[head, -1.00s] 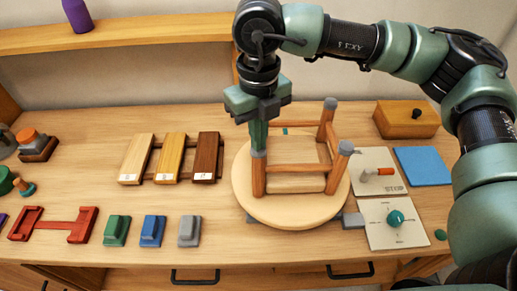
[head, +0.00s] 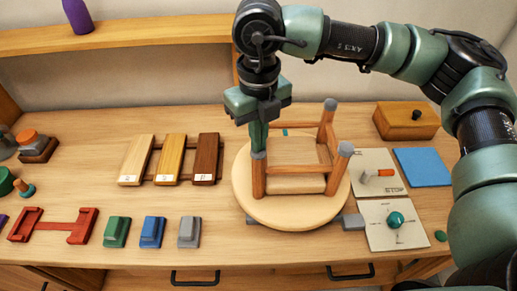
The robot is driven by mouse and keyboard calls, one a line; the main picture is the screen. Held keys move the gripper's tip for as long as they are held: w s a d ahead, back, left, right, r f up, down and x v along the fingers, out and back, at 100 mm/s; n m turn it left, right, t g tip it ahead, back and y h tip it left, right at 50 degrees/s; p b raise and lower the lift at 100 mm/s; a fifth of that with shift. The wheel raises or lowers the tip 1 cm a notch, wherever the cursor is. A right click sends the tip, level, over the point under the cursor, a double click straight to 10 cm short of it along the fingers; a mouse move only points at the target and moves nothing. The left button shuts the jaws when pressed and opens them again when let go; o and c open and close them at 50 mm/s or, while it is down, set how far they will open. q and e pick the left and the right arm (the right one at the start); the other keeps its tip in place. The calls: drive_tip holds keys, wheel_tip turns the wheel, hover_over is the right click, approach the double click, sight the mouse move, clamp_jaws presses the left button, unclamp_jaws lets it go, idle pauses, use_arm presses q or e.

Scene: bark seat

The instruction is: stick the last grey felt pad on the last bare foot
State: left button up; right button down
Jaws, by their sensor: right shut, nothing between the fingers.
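An upturned wooden stool (head: 297,180) stands legs-up on a round pale turntable (head: 300,213). Its front right leg ends in a grey pad (head: 346,148), and its back right leg ends in another grey pad (head: 330,104). The front left leg (head: 259,178) has a grey end (head: 259,155) directly below my right gripper (head: 258,146). My right gripper points straight down, its fingers shut and empty, at the top of this leg. Whether the fingertips touch the pad I cannot tell. The back left foot is hidden behind my gripper. My left gripper is out of view.
Green (head: 116,231), blue (head: 152,231) and grey (head: 189,231) blocks stand at the front. Three wood samples (head: 172,158) lie left of the turntable. A STOP panel (head: 375,174), a dial panel (head: 394,224), a blue mat (head: 422,166) and a wooden box (head: 407,119) are at right.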

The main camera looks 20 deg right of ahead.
drive_tip(key=shift+s+f, duration=0.15)
drive_tip(key=shift+w+r+p, duration=0.2)
drive_tip(key=shift+r+p, duration=0.2)
drive_tip(key=shift+r, duration=0.45)
drive_tip(key=shift+r+p, duration=0.8)
drive_tip(key=shift+r, duration=1.4)
